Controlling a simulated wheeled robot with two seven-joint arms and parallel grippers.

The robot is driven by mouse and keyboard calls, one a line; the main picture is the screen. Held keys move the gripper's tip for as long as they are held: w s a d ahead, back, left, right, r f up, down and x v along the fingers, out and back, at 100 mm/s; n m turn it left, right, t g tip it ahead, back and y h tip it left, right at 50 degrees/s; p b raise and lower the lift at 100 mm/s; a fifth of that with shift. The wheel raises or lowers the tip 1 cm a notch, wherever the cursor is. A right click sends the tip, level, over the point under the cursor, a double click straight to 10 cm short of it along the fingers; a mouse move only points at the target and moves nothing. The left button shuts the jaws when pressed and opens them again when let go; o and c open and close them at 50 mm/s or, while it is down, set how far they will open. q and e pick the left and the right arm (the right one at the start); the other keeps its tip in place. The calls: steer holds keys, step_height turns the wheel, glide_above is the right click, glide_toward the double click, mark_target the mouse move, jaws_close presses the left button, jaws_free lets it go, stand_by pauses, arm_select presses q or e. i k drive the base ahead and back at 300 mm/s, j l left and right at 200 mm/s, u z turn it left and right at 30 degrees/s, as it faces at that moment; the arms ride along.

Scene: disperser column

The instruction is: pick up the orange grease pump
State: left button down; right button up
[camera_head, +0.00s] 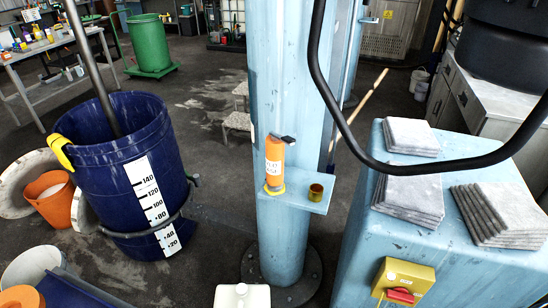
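The orange grease pump (274,163) stands upright on a small light-blue shelf (300,201) fixed to the blue column (282,60). It has a white label, a dark lever at its top and a yellow ring at its base. Neither of my grippers shows in the head view.
A small brass-coloured cup (316,192) stands on the shelf right of the pump. A large blue drum (130,170) with a measuring scale is at left.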

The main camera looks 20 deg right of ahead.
mark_target(275, 148)
steer(key=k+l+u, duration=0.15)
steer(key=l+u, duration=0.2)
steer(key=k+l+u, duration=0.2)
steer(key=l+u, duration=0.15)
steer(key=k+l+u, duration=0.3)
steer(key=l, duration=0.15)
